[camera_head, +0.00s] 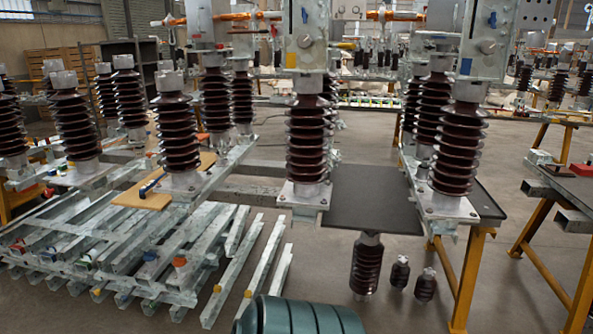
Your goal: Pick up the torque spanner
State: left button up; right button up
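I cannot make out a torque spanner for certain. A small, slim dark-blue and black thing (152,185), like a tool, lies on a light wooden board (148,201) at the left. The board rests on the grey metal frame among brown ribbed insulators. The thing is too small to tell what it is. Neither of my grippers is in view.
Tall brown insulators (308,140) stand on galvanised frames, with metal boxes above. A dark flat board (372,200) lies between two stands. Metal beams (235,270) are stacked low at the left. Yellow trestles (470,275) stand at the right.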

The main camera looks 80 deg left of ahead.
aim_at(149, 184)
jog(key=u, duration=3.7)
